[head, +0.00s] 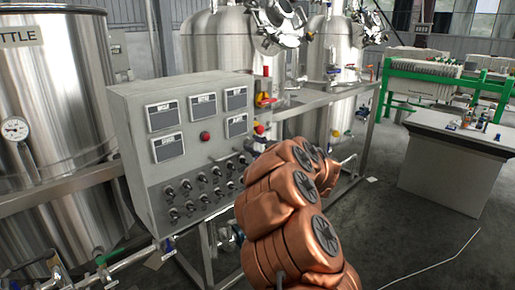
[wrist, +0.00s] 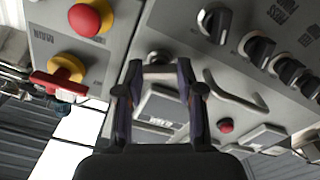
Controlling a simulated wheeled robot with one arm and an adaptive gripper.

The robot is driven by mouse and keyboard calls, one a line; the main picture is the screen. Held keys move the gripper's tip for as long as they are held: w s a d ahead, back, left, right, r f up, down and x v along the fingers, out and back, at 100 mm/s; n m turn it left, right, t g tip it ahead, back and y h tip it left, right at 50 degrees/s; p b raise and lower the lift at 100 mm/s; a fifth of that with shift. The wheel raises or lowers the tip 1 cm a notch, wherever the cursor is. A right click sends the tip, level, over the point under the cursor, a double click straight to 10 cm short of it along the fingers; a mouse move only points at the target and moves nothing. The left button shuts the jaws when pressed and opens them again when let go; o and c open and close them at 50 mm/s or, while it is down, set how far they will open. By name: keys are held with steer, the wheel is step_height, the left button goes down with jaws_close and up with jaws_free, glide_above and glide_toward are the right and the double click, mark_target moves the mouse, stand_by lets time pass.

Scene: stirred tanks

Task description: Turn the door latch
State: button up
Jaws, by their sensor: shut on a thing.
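The grey control cabinet (head: 185,110) stands left of centre in the head view, with its front facing me. In the wrist view my gripper (wrist: 159,72) has its two dark fingers at the cabinet front, near its edge. Its fingertips are shut on a small grey piece, which looks like the door latch (wrist: 158,57); a round dark part of it shows just beyond the tips. I cannot tell the latch's exact angle. In the head view my copper-coloured arm hides the gripper and the latch.
A curved bar handle (wrist: 238,96) lies right of the fingers. Several black knobs (wrist: 215,22) and a red button (wrist: 226,126) are close by. A red and yellow emergency button (wrist: 90,17) and a red switch (wrist: 58,85) sit left. Steel tanks (head: 215,50) stand behind.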

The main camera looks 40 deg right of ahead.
steer(key=n+b, duration=0.4)
steer(key=n, duration=0.2)
steer(key=shift+n, duration=0.3)
steer(key=shift+n+b, duration=2.4)
steer(key=shift+n, duration=0.6)
steer(key=shift+r, duration=0.1)
steer(key=o, duration=1.2)
steer(key=shift+c, duration=0.2)
